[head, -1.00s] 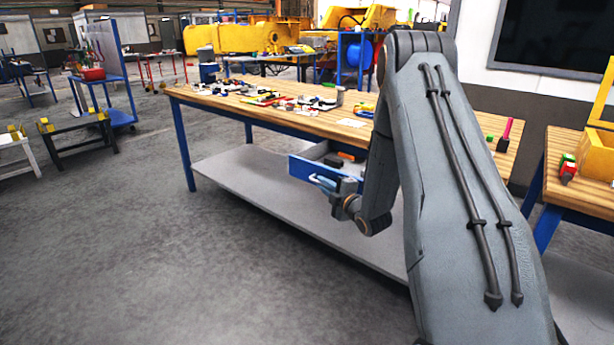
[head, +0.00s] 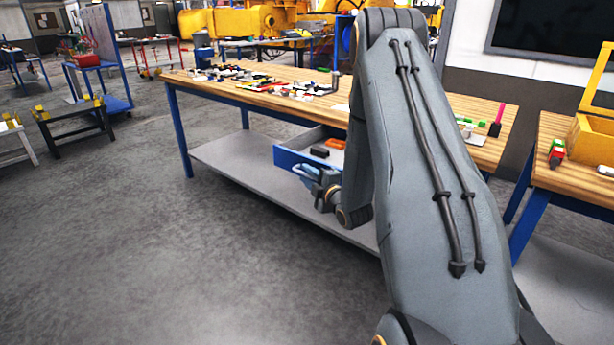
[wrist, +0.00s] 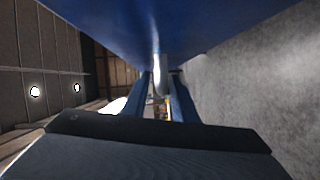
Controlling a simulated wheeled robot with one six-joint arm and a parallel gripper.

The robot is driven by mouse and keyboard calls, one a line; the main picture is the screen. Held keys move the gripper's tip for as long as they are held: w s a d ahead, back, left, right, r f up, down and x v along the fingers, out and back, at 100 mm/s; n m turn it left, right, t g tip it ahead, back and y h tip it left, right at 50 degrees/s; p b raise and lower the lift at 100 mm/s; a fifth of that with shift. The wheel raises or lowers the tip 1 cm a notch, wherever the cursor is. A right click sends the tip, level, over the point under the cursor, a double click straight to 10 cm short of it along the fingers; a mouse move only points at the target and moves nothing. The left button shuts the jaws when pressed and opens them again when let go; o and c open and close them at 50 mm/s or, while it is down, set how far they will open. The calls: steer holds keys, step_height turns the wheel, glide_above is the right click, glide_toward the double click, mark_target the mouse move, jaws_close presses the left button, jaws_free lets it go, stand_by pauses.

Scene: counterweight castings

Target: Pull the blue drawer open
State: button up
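The blue drawer (head: 287,157) hangs under the wooden workbench top and stands partly open, with its inside showing. A dark block (head: 320,152) and an orange item (head: 335,143) lie in it. My gripper (head: 312,174) is at the drawer's front face. In the wrist view the blue drawer front (wrist: 100,22) fills the top, and its pale handle (wrist: 160,68) runs between the two blue fingers of my gripper (wrist: 160,92). The fingers look closed on the handle. In the head view my gripper and arm hide the handle and the drawer's right part.
The workbench top (head: 210,82) carries many small tools and parts. A grey lower shelf (head: 235,165) lies below the drawer. A second bench with a yellow box (head: 590,140) stands at the right. The grey floor (head: 130,230) in front and to the left is open.

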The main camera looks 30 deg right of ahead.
steer(key=shift+s, duration=0.1)
steer(key=s+b, duration=0.1)
steer(key=s, duration=0.6)
steer(key=shift+s+d+r, duration=0.15)
steer(key=shift+s+r, duration=0.15)
stand_by(0.4)
steer(key=s+a+r+m+g+h, duration=0.1)
steer(key=s+a+r+m+g, duration=0.2)
steer(key=s+a+m+g, duration=0.75)
steer(key=s+a+r+m+g+p, duration=0.1)
steer(key=s+a+m+g, duration=0.2)
steer(key=s, duration=0.6)
steer(key=s+a+r+m+g+p, duration=0.1)
steer(key=s+a+r+m+g, duration=0.1)
steer(key=s+a, duration=0.4)
steer(key=s+m+g, duration=0.1)
steer(key=s, duration=0.3)
steer(key=shift+s+a, duration=0.15)
